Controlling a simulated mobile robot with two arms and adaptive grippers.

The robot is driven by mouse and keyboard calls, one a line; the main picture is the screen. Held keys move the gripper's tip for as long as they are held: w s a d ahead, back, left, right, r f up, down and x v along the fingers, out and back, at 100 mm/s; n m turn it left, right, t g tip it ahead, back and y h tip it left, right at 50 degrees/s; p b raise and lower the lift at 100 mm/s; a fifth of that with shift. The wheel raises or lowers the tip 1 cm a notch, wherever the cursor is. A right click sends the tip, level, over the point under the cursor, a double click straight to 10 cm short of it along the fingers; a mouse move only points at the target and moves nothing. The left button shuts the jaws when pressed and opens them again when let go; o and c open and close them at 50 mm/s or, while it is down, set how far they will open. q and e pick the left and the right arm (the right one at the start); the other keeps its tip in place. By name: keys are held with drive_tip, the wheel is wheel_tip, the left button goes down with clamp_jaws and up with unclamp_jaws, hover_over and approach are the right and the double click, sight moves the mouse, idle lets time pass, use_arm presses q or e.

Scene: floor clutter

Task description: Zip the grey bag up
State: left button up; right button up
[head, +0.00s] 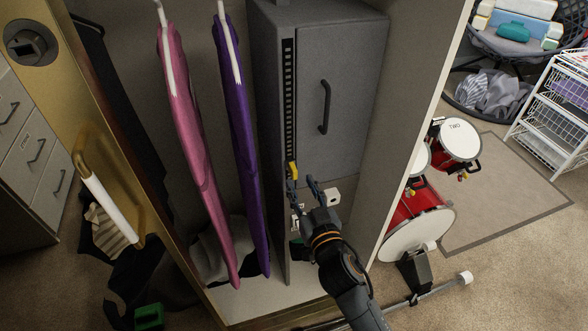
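The grey bag (348,62) is a tall, boxy shape standing upright in the open wardrobe, with a dark handle (324,108) on its front. A dark zip track with pale teeth (288,95) runs down its left front edge. A yellow zip pull (292,171) sits low on this track. My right gripper (303,184) reaches up from below, its fingertips apart beside and just below the yellow pull. I cannot tell whether a finger touches the pull. The arm and gripper hide part of the bag's lower front. My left gripper is not in view.
Pink (193,140) and purple (242,140) garments hang left of the bag. The wardrobe's open door with a brass and white handle (110,208) stands at left. Red drums (415,222) stand outside to the right, near a white wire rack (556,108). A green item (149,316) lies at lower left.

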sight(295, 174)
drive_tip(key=x, duration=0.6)
drive_tip(key=shift+w, duration=0.1)
drive_tip(key=shift+c, duration=0.2)
clamp_jaws()
